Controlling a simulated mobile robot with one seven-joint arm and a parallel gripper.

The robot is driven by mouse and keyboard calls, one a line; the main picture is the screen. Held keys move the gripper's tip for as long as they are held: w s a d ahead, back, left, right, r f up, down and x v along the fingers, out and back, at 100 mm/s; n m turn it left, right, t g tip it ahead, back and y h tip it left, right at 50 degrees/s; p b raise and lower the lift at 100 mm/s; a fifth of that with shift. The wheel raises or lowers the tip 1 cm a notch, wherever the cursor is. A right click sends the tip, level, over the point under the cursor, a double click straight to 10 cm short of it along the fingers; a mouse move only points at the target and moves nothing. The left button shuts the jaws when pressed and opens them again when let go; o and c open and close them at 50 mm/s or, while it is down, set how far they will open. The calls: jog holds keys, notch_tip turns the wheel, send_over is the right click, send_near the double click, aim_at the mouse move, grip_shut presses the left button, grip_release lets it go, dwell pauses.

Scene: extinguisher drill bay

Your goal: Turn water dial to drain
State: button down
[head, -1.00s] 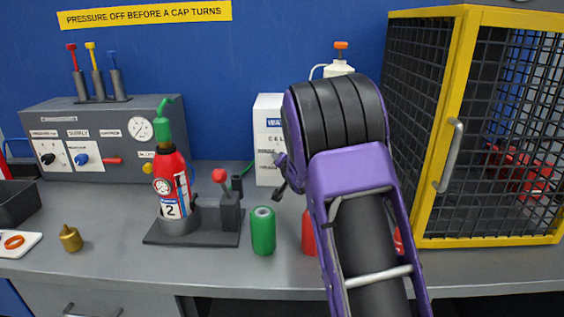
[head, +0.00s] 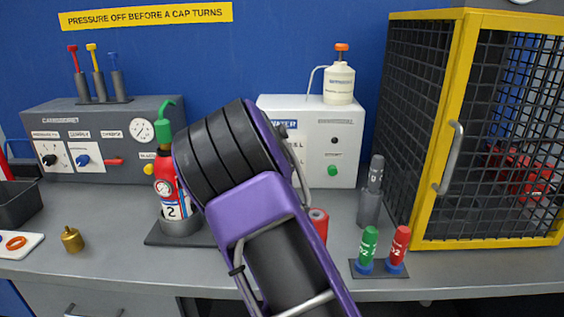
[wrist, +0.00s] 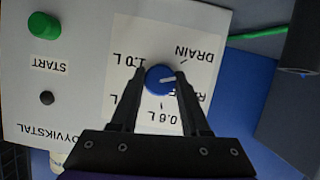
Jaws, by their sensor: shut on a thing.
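The white water unit (head: 345,125) stands against the back wall in the head view. Its blue dial (wrist: 160,80) shows in the wrist view, on a label panel (wrist: 150,35) with DRAIN, 1.0 L and 0.6 L; the picture there is upside down. The dial's white pointer line points right in that view, below the DRAIN mark and not in line with it. My gripper (wrist: 160,82) is shut on the dial, one finger on each side. In the head view my arm hides the dial and most of the gripper.
A green START button (wrist: 43,25) and a black knob (wrist: 46,98) are beside the panel. A red extinguisher (head: 165,180) stands left of my arm. Green (head: 368,245) and red (head: 399,246) cylinders stand at right, near the yellow-framed cage (head: 450,150).

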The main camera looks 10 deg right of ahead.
jog(key=n+h, duration=0.2)
jog(key=n, duration=0.1)
jog(key=shift+a+p, duration=0.15)
jog(key=shift+p, duration=0.2)
dwell(0.3)
jog(key=shift+c, duration=1.9)
grip_release()
jog(key=p+v, duration=0.2)
jog(key=v, duration=1.5)
jog(key=shift+a, duration=0.25)
jog(key=shift+s+r, duration=0.1)
jog(key=shift+r, duration=0.05)
